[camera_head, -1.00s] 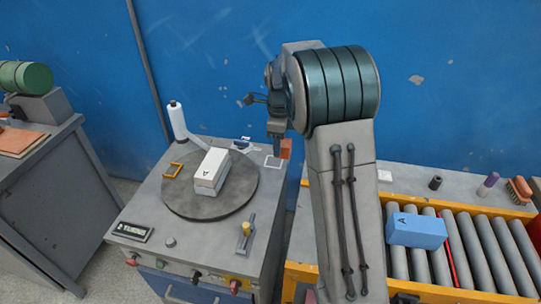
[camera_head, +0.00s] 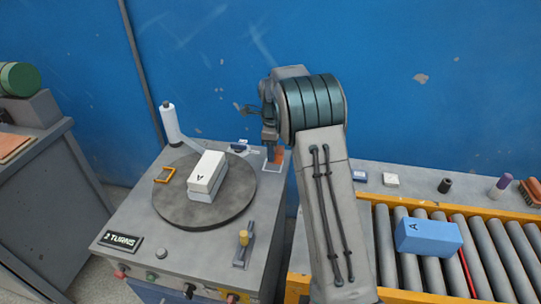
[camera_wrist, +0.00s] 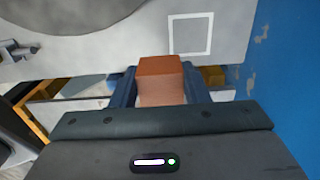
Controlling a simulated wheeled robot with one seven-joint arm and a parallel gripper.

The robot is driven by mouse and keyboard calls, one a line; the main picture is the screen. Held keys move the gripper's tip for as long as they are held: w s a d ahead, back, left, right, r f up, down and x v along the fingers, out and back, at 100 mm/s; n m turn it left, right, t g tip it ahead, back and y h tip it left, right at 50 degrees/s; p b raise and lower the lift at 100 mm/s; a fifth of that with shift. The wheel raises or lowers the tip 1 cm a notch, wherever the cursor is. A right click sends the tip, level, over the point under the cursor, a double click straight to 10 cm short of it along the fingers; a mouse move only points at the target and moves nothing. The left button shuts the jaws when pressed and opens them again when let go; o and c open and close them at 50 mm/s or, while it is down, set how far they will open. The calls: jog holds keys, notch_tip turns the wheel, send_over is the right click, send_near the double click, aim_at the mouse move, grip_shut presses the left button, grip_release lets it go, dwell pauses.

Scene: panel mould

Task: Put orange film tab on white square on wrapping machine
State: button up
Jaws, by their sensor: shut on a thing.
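The orange film tab (camera_wrist: 160,80), a small orange block, is held between the two blue fingers of my gripper (camera_wrist: 159,88) in the wrist view. In the head view my gripper (camera_head: 270,150) is at the machine's back right corner, with part of the tab (camera_head: 279,154) showing beside it. The white square (camera_wrist: 190,33) is an outline on the grey machine top, beyond the tab and slightly right in the wrist view. In the head view the square (camera_head: 270,167) is partly covered by my gripper. The tab's height above the surface is hard to tell.
The wrapping machine (camera_head: 136,215) has a turntable (camera_head: 165,205) bearing a white box (camera_head: 207,170), with a film roll (camera_head: 169,122) behind. A yellow-knobbed lever (camera_head: 243,245) stands at front right. A roller conveyor (camera_head: 488,245) with a blue box (camera_head: 428,237) lies right. The blue wall is close behind.

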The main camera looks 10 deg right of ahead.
jog(key=w+f, duration=0.2)
jog(key=w, duration=0.1)
jog(key=w+f+p, duration=0.1)
jog(key=w, duration=0.1)
jog(key=shift+w+d+f, duration=0.15)
jog(key=shift+w, duration=0.05)
jog(key=shift+f+p, duration=0.3)
jog(key=shift+f, duration=1.65)
jog(key=shift+f, duration=0.2)
jog(key=o, duration=1)
jog(key=shift+r, duration=0.15)
